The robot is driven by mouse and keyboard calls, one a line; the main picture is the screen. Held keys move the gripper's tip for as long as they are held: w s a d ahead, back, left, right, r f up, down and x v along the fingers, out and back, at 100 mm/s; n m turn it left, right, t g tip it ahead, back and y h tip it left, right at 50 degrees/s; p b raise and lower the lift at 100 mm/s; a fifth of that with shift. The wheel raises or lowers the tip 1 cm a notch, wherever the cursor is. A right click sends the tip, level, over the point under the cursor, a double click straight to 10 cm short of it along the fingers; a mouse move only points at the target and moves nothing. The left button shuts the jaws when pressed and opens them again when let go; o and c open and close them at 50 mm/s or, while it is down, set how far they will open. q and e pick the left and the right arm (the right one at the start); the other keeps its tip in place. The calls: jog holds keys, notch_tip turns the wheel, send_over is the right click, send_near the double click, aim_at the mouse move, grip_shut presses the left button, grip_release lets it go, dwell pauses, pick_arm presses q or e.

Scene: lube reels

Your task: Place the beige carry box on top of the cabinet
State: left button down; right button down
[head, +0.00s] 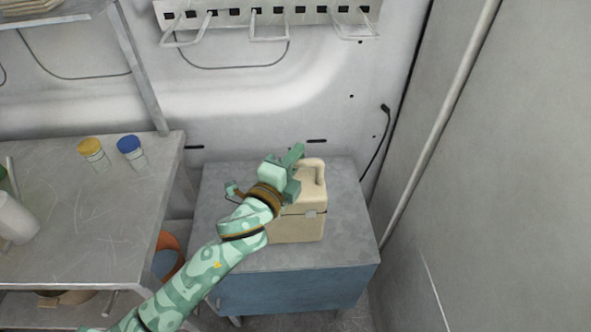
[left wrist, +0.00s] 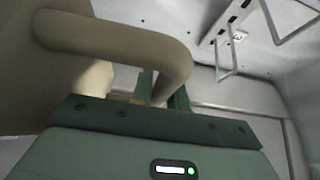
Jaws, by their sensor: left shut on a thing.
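The beige carry box (head: 299,226) stands upright on the grey top of the blue cabinet (head: 345,249), near its middle. It has a looped handle on top and a small latch on its front. My left gripper (head: 296,170) reaches in from the lower left and is shut on the box's handle. In the left wrist view the beige handle (left wrist: 115,38) runs across to the green fingers (left wrist: 160,92), which close around its far end. The arm hides the box's left side. I cannot tell whether the box's base fully rests on the cabinet. My right gripper is not in view.
A metal table (head: 90,215) on the left holds a yellow-capped jar (head: 94,154), a blue-capped jar (head: 132,153) and a white container (head: 14,220). An orange bucket (head: 171,257) sits between table and cabinet. A wall rack (head: 265,14) hangs above. Cabinet top is clear around the box.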

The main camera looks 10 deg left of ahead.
pick_arm(q)
jog(key=shift+w+f+b, duration=0.2)
jog(key=shift+f+b, duration=0.65)
jog(key=shift+f, duration=0.9)
jog(key=shift+f, duration=0.15)
jog(key=c, duration=1.4)
grip_release()
jog(key=shift+o, duration=0.2)
jog(key=shift+r, duration=0.25)
jog(key=v, duration=1.2)
jog(key=shift+a+f, duration=0.15)
